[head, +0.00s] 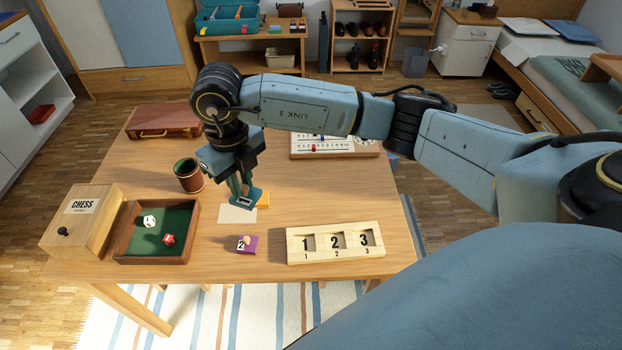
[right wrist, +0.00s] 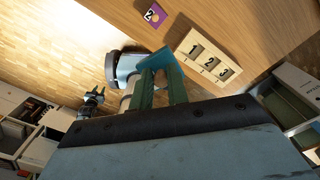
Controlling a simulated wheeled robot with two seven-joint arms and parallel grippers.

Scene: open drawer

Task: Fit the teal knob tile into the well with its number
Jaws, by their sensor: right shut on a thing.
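My right gripper (head: 241,199) is shut on the teal knob tile (right wrist: 153,63), above the table near a pale paper sheet. The tile's number cannot be read. In the right wrist view the green fingers (right wrist: 160,88) reach down to the tile. The pale wooden board (head: 335,258) has three wells, marked 1, 2 and 3, and lies to the right of the gripper, nearer the front edge. No tile shows in its wells. A purple knob tile (head: 252,250) with a 2 lies left of the board. An orange piece (head: 264,199) lies just behind the gripper, partly hidden. My left gripper is not seen.
A green-lined dice tray (head: 122,247) and a CHESS box (head: 72,232) stand at the left. A brown dice cup (head: 183,178), a brown case (head: 150,122) and a number-strip board (head: 362,151) are farther back. Table between the paper sheet (head: 232,216) and the wells is mostly clear.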

